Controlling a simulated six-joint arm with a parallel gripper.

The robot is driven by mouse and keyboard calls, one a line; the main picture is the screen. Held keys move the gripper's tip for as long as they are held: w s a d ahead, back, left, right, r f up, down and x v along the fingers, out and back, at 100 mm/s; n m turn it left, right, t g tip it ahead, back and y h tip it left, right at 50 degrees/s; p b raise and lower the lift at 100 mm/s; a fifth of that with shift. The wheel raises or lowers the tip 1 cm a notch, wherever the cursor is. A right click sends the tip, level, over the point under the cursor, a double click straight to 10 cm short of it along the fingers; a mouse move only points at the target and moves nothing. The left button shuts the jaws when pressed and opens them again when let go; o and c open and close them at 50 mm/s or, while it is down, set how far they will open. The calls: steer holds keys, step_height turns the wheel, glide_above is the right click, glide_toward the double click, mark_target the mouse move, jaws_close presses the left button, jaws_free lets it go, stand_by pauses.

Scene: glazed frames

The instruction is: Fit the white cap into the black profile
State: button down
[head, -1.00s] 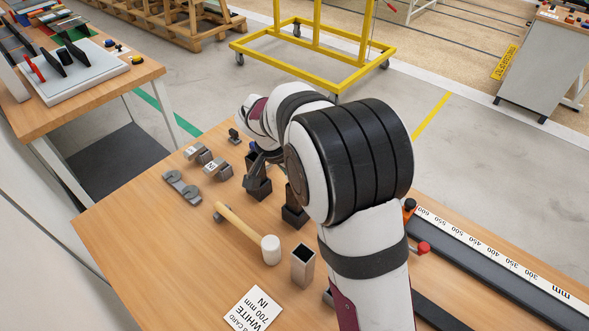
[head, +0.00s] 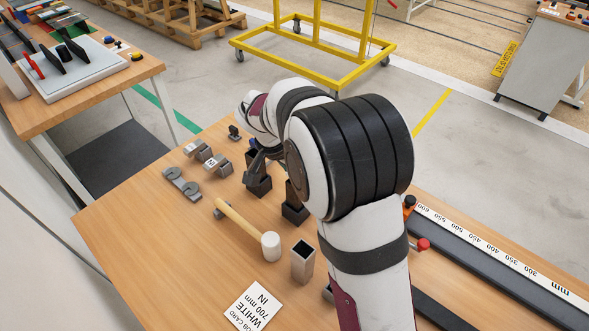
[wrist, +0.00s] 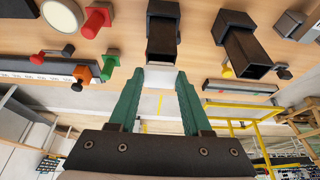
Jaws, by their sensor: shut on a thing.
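My gripper (wrist: 161,76) shows in the wrist view with its two green fingers shut on the white cap (wrist: 160,78). The cap is a pale block between the fingertips. A black profile (wrist: 163,30), a square hollow tube, lies straight ahead of the cap. The cap is at or very close to its open end; I cannot tell whether any of it is inside. A second black profile (wrist: 240,45) is to the right, its open end showing. In the head view two black profiles stand on the bench, one (head: 259,187) by my wrist and one (head: 294,213) nearer; my arm hides the cap.
Grey blocks (head: 217,166) and a grey clip piece (head: 182,185) are at the left. A ruled rail (head: 490,262) runs along the right. The left front bench is clear.

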steer(key=shift+f, duration=0.65)
steer(key=shift+c, duration=1.3)
jaws_free()
steer(key=shift+r, duration=0.1)
steer(key=w+d+r+v, duration=0.1)
steer(key=d+v, duration=0.1)
steer(key=v, duration=1.9)
steer(key=s+d+f+n+g+y, duration=0.1)
steer(key=s+f, duration=0.3)
steer(key=s, duration=0.5)
steer(key=s+d+f+n+g+y, duration=0.1)
steer(key=s+f, duration=0.4)
steer(key=s, duration=0.5)
steer(key=s+d+f+n+g+y, duration=0.1)
steer(key=s+d+f+y, duration=0.2)
steer(key=s, duration=0.6)
steer(key=shift+s+d+f, duration=0.35)
steer(key=shift+d+f, duration=0.3)
